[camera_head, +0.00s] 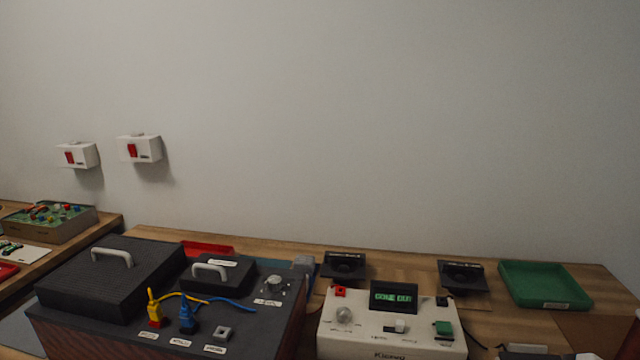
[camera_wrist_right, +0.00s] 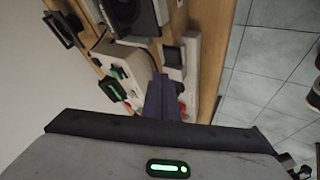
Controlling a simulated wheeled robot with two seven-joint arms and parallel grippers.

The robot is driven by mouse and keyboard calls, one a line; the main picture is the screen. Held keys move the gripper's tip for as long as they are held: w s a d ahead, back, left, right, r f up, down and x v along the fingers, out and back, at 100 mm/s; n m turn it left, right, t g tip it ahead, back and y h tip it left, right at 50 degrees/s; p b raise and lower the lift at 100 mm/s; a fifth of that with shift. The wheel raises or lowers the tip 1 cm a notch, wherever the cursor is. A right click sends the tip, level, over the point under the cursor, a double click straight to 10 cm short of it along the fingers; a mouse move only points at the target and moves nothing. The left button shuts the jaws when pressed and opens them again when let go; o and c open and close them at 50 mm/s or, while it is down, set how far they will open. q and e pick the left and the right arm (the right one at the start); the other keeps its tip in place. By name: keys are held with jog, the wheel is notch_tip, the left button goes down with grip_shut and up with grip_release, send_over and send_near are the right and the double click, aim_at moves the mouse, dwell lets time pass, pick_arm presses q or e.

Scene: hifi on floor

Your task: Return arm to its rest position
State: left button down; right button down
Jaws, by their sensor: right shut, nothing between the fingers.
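My right gripper (camera_wrist_right: 160,97) shows in the right wrist view, with its dark fingers closed together and nothing between them. Its grey body with a green light fills the bottom of that view. The fingers point toward the bench and the cream device (camera_wrist_right: 133,68); the distance to it is hard to judge. In the head view neither gripper can be made out, and my left gripper is not in view.
The cream device (camera_head: 390,330) with a green display stands on the wooden bench (camera_head: 410,265), left of a green tray (camera_head: 543,285). A dark console (camera_head: 270,315) with yellow and blue plugs is further left. Two white switch boxes hang on the wall. Tiled floor (camera_wrist_right: 265,75) lies beyond the bench edge.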

jog(key=s+f, duration=0.1)
jog(key=f, duration=0.1)
jog(key=s+f+m, duration=0.1)
jog(key=s+f, duration=0.1)
jog(key=s+f+m+h, duration=0.1)
jog(key=f, duration=0.1)
jog(key=shift+s+a, duration=0.35)
jog(key=shift+s, duration=0.05)
jog(key=s+a+f+m+g+h, duration=0.2)
jog(key=s+a+f+m+g, duration=0.3)
jog(key=s+a+m, duration=0.7)
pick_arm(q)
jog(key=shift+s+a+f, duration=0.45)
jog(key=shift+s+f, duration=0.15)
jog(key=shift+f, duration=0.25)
pick_arm(e)
jog(key=w+a+f+n+t+y, duration=0.1)
jog(key=a+f+t, duration=0.1)
jog(key=f, duration=0.4)
jog(key=w+a+f+n+t+y, duration=0.1)
jog(key=a+f+n+t, duration=0.1)
jog(key=f, duration=0.5)
jog(key=shift+t, duration=0.8)
jog(key=shift+f, duration=0.1)
